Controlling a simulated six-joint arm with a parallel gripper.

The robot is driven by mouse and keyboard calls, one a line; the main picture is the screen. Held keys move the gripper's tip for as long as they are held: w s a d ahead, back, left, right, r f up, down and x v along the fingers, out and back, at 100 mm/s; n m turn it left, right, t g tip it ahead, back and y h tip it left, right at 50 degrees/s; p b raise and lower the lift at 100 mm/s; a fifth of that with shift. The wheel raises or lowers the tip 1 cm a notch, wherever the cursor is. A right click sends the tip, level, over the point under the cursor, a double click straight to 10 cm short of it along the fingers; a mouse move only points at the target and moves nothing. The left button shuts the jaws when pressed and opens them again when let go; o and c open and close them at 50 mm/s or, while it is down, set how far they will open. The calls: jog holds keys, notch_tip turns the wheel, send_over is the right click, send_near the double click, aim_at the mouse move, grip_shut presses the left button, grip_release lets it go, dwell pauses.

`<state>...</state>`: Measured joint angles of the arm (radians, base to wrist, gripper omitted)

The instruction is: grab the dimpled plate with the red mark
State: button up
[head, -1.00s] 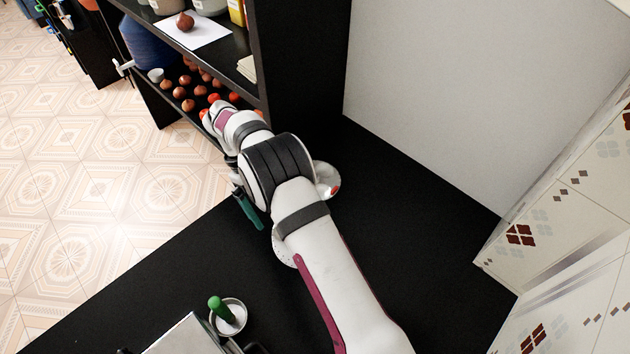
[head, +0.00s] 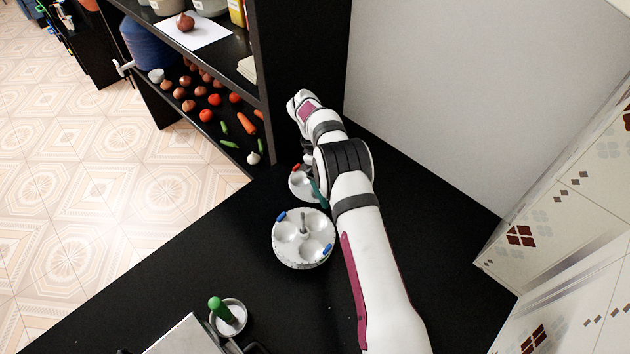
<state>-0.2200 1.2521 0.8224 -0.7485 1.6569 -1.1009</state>
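The dimpled plate with the red mark (head: 302,188) lies on the black counter, near the shelf's foot. It is white and round, with a red mark on its upper left edge. My arm hides its right part. My gripper (head: 309,163) is mostly hidden by my own wrist, at the far edge of this plate. A dark green piece (head: 318,194) beside my wrist overlaps the plate in the picture. I cannot tell whether the fingers touch the plate, or whether they are open or shut.
A larger white dimpled plate with blue marks (head: 291,254) and an upright central pin stands just nearer. A cup with a green-handled tool (head: 220,310) is at the front left. The shelf (head: 255,60) holds vegetables at left; a wall rises at right.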

jog(key=shift+f, duration=0.25)
grip_shut()
dwell(0.3)
